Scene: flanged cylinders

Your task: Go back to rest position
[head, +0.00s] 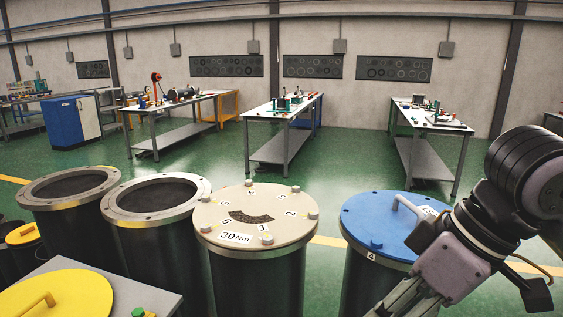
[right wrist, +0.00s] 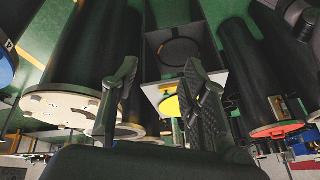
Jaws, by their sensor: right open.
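My right arm comes in from the right in the head view. Its gripper (head: 396,302) points down-left in front of the blue-lidded cylinder (head: 378,222), its fingertips cut off by the bottom edge. In the right wrist view the two fingers of the right gripper (right wrist: 161,70) stand apart with nothing between them. I cannot tell how far the gripper is from the cylinder. My left gripper is not in view.
A beige bolted lid marked 30Nm (head: 285,222) covers the middle cylinder. Two open flanged cylinders (head: 118,218) (head: 22,190) stand left. A yellow lid (head: 70,295) lies on a grey surface at bottom left. Workbenches (head: 284,110) stand behind; green floor (head: 340,165) between is clear.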

